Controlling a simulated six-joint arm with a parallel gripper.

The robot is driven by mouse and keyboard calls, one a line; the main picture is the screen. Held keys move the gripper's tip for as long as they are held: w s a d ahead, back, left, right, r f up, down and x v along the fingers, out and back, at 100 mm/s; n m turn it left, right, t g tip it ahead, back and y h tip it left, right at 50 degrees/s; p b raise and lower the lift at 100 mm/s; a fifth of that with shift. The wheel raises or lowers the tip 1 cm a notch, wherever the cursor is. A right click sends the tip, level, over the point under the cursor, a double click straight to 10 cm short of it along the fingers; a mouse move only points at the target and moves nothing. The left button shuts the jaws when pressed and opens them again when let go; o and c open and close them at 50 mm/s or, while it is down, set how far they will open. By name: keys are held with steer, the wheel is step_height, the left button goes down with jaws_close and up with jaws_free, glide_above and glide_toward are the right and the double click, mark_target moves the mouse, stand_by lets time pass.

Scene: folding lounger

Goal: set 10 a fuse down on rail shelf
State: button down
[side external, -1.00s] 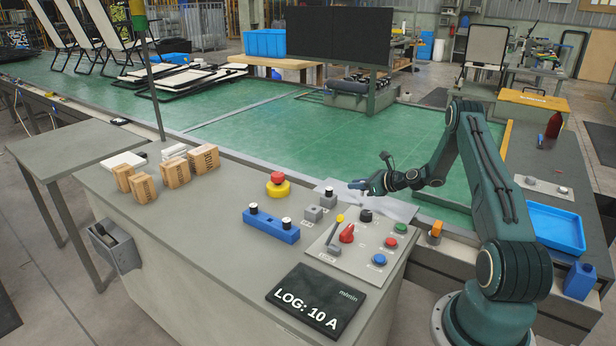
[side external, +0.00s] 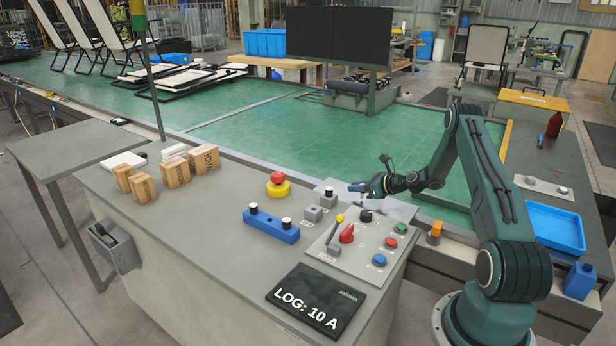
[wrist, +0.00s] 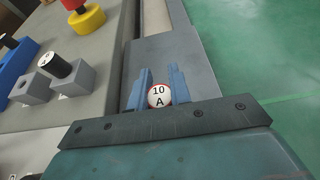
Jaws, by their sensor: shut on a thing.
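The 10 A fuse (wrist: 159,96) shows in the wrist view as a white round end with a red rim, marked "10 A". It sits between the two blue fingers of my gripper (wrist: 160,90), which is shut on it. In the side external view my gripper (side external: 358,187) is low over the grey rail shelf (side external: 398,210), beside the console's far edge. The fuse cannot be made out there. The shelf (wrist: 180,55) is below and ahead of the fingers in the wrist view. Whether the fuse touches the shelf cannot be told.
A red-and-yellow stop button (side external: 278,185), a switch panel and several cartons stand around. The green table (side external: 300,130) beyond is clear nearby.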

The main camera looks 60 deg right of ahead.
steer(key=shift+f, duration=0.3)
steer(key=c, duration=1.2)
jaws_free()
step_height(320, 180, up, 20)
